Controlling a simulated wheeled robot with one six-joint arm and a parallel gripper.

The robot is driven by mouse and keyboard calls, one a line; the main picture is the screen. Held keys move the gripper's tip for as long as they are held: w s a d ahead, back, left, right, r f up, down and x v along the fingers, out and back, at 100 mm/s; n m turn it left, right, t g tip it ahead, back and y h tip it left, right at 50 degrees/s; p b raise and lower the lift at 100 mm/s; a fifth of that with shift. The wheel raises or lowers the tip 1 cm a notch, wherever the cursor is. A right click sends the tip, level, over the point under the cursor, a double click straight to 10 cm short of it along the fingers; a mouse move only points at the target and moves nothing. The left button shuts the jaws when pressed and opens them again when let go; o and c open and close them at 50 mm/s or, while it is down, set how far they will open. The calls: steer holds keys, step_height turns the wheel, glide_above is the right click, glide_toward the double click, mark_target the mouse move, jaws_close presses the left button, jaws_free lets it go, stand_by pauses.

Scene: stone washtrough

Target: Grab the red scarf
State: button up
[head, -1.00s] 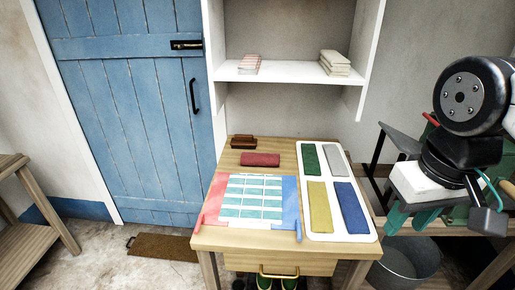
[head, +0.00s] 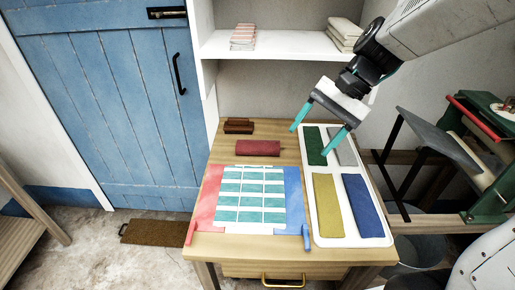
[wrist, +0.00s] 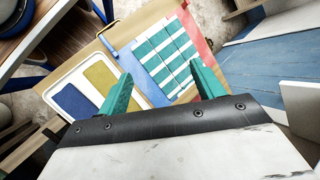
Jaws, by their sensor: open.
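The red scarf (head: 257,148) lies folded as a flat dark red strip on the wooden table, behind the striped cloth and left of the white tray. My gripper (head: 311,142) is open and empty, with its teal fingers apart, above the green strip at the tray's back left. The scarf is to the left of the gripper in the head view. In the wrist view my gripper (wrist: 160,95) shows both fingers spread with nothing between them. The red scarf is not seen in the wrist view.
The white tray (head: 313,219) holds green (head: 314,146), grey, yellow (head: 328,205) and blue (head: 363,206) folded strips. A checked teal cloth (head: 249,197) with red and blue sides lies in front of the scarf. A brown block (head: 238,126) sits behind it. A white shelf (head: 285,46) rises at the back.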

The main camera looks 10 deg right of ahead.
steer(key=w+f+m+t+y, duration=0.1)
steer(key=w+f+m+y, duration=0.15)
steer(key=w+f, duration=0.35)
steer(key=w+f+m+y, duration=0.2)
steer(key=w+f+m, duration=0.15)
steer(key=w, duration=0.45)
steer(key=m+t+y, duration=0.2)
steer(key=m+t, duration=0.1)
steer(key=m, duration=0.4)
glide_toward(267, 147)
steer(key=w+a+f, duration=0.1)
steer(key=w+f, duration=0.1)
steer(key=shift+w+a+f, duration=0.15)
steer(key=shift+a+f, duration=0.1)
steer(key=shift+a, duration=0.15)
steer(key=shift+t, duration=0.4)
steer(key=x, duration=0.7)
steer(key=shift+a+f, duration=0.25)
steer(key=shift+a, duration=0.05)
steer(key=c, duration=0.9)
steer(key=shift+r, duration=0.1)
